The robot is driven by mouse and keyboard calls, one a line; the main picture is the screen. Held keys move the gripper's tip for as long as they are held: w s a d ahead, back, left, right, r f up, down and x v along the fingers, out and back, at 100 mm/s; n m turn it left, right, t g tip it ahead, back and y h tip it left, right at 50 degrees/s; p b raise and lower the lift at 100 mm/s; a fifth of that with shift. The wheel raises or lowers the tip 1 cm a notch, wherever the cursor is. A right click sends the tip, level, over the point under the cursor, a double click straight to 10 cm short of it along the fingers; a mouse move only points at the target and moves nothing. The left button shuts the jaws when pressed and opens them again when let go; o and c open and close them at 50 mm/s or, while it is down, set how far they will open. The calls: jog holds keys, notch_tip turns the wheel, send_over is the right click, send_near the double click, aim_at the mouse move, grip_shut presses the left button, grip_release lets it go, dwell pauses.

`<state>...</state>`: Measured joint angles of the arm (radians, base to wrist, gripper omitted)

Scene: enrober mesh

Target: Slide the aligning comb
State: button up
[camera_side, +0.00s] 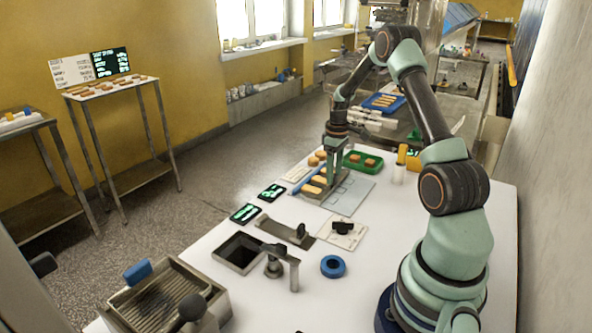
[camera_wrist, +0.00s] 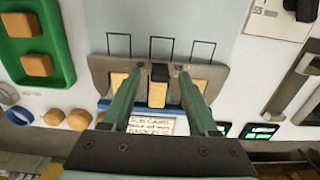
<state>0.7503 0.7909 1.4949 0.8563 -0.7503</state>
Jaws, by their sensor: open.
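The aligning comb is a grey metal plate (camera_wrist: 215,75) with a black knob (camera_wrist: 158,72) at its middle. It lies at the near end of a pale grey mat (camera_wrist: 190,18) marked with three outlined rectangles. Tan bars (camera_wrist: 157,95) sit at the comb's gaps; they also show in the side view (camera_side: 310,190). A blue strip (camera_wrist: 150,107) runs behind the bars. My gripper (camera_wrist: 159,76) is open, its green fingers on either side of the knob with gaps visible. In the side view my gripper (camera_side: 331,187) points down over the comb, partly hiding it. Finger contact cannot be told.
A green tray (camera_wrist: 68,62) with brown blocks stands beside the mat, with loose blocks nearby.

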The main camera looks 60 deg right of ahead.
grip_shut()
dwell(1.4)
